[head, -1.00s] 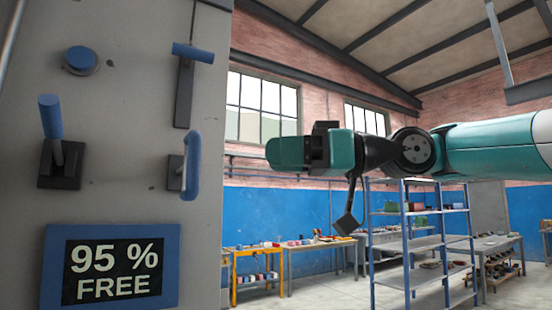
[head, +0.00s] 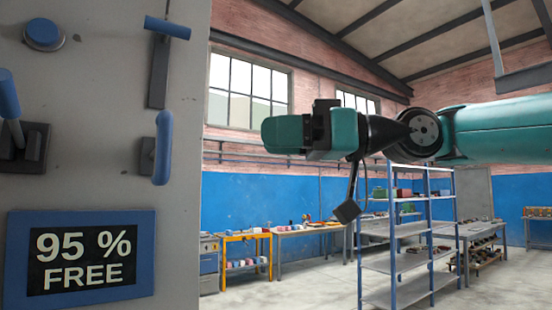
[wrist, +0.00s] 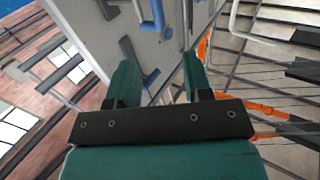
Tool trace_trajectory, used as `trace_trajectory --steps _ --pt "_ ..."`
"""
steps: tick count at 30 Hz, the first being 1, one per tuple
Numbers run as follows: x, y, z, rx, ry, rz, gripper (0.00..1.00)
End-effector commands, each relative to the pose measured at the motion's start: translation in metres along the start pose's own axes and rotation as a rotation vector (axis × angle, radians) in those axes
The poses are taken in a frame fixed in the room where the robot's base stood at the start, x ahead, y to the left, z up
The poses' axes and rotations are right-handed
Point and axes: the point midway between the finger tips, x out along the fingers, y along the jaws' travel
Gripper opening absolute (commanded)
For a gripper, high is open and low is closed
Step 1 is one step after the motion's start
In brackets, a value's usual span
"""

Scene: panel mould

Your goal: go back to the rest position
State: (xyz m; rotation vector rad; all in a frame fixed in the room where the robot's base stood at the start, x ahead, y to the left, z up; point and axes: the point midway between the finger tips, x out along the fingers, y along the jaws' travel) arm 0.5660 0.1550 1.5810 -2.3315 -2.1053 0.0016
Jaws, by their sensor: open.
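My gripper (head: 276,135) is in mid-air to the right of the grey panel (head: 110,185), seen from the side and pointing left. In the wrist view its two teal fingers stand apart with nothing between them (wrist: 160,78). The panel carries a round blue button (head: 42,34), a blue-handled lever (head: 167,27) at the top, another lever (head: 8,95) at the left edge and a blue upright handle (head: 163,148). A blue-framed sign (head: 82,258) reads "95 % FREE". The panel also shows beyond the fingers in the wrist view (wrist: 130,40). No contact with the panel shows.
A blue shelf rack (head: 410,262) stands behind and below my arm. An orange table (head: 245,237) and grey benches with small items line the blue wall (head: 290,205). Open floor (head: 300,285) lies between the panel and the rack.

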Motion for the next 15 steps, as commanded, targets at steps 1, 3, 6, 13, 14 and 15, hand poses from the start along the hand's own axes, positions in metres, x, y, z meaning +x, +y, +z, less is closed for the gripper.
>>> trace_trajectory --steps 1,3,6,13,14,15 --pt "0.000 0.000 0.000 0.000 0.000 0.000 0.46" --pt "0.000 0.000 0.000 0.000 0.000 0.000 0.46" --pt "0.001 0.000 0.003 0.006 -0.007 0.005 0.46" --pt "0.006 -0.002 0.085 0.188 -0.235 0.163 0.46" --pt "0.004 -0.006 0.106 0.232 -0.294 0.195 0.46" --pt "-0.002 -0.014 0.137 0.294 -0.380 0.238 0.46"
